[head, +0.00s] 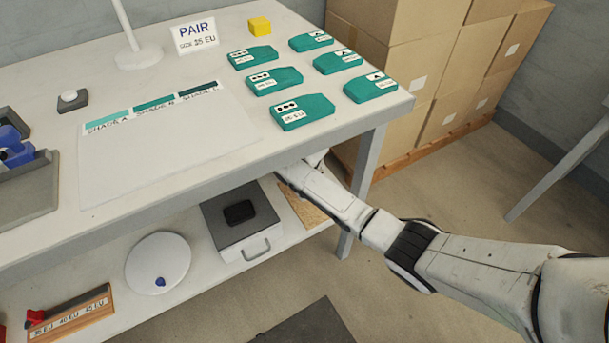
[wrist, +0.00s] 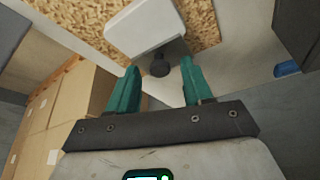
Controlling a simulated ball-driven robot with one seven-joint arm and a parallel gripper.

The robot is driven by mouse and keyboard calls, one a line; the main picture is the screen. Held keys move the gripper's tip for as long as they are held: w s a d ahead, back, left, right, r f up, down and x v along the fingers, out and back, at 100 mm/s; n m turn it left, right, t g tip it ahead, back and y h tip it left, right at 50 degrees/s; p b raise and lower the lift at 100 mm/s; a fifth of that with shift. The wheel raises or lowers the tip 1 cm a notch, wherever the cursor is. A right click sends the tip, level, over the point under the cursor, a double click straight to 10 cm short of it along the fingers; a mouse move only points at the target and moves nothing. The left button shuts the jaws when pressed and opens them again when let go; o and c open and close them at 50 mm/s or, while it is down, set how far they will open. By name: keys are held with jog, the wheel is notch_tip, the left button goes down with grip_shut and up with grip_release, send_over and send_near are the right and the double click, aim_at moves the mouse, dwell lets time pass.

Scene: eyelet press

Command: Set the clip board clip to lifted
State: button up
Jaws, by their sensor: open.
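The brown speckled clip board (head: 299,208) lies on the lower shelf under the table, partly hidden by my arm in the head view. In the wrist view, the board (wrist: 197,21) fills the top, with a white clip plate (wrist: 145,27) on it. A dark round knob (wrist: 159,69) shows just below the plate. My gripper (wrist: 160,72) is open, its teal fingers on either side of the knob, with gaps visible on both sides. The table top hides my gripper in the head view. I cannot tell the clip's angle.
The table top (head: 235,185) is close above my arm, and a table leg (head: 352,195) stands beside it. On the shelf, a grey box (head: 243,232) with a handle stands left of the board. Stacked cartons (head: 430,60) stand behind.

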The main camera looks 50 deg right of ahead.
jog(key=shift+c, duration=0.2)
grip_shut()
dwell(0.3)
jog(key=shift+w+r, duration=0.1)
jog(key=shift+w+r+g, duration=0.2)
jog(key=shift+w+g, duration=0.15)
jog(key=shift+g, duration=0.55)
jog(key=w+g+y+b, duration=0.1)
jog(key=g+b, duration=0.1)
jog(key=b, duration=0.1)
jog(key=shift+w+d, duration=0.1)
jog(key=shift+d, duration=0.1)
jog(key=g+b, duration=0.1)
jog(key=b, duration=0.4)
jog(key=w+g+b, duration=0.1)
jog(key=b, duration=0.4)
jog(key=shift+w+d+g+y, duration=0.2)
jog(key=shift+g+y, duration=0.1)
jog(key=shift+y, duration=0.1)
jog(key=b, duration=0.3)
jog(key=shift+w+r+g, duration=0.1)
jog(key=shift+r+g, duration=0.1)
jog(key=shift+g, duration=0.2)
jog(key=shift+w+d+r+b, duration=0.1)
jog(key=shift+r+b, duration=0.15)
jog(key=shift+b, duration=0.7)
